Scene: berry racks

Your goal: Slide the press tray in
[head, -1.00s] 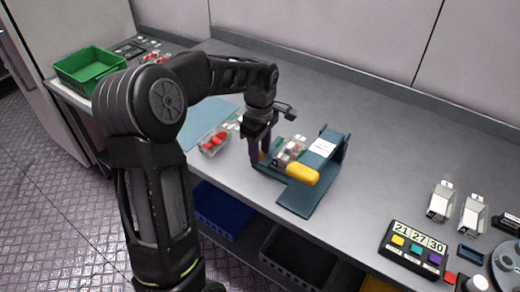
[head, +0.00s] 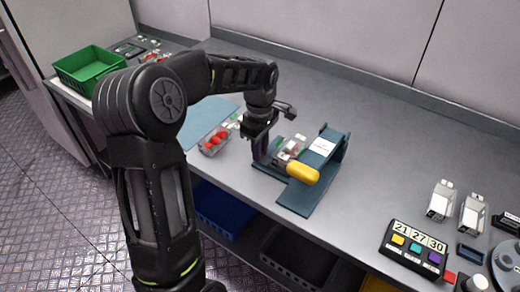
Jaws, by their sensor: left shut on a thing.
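The press (head: 330,148) is a dark teal stand with a pale label and a thick yellow bar (head: 302,173) at its front. The press tray (head: 268,168) shows as a dark teal plate on its left side. A clear punnet with red berries (head: 289,150) sits on it, close to the press. My left gripper (head: 261,158) points down at the tray's left end, beside the punnet. Its fingers are shut on the tray's handle, which they hide. My right gripper is out of view.
A green crate (head: 90,72) is at the far left. A number display (head: 413,248) and white dispensers (head: 440,199) stand right.

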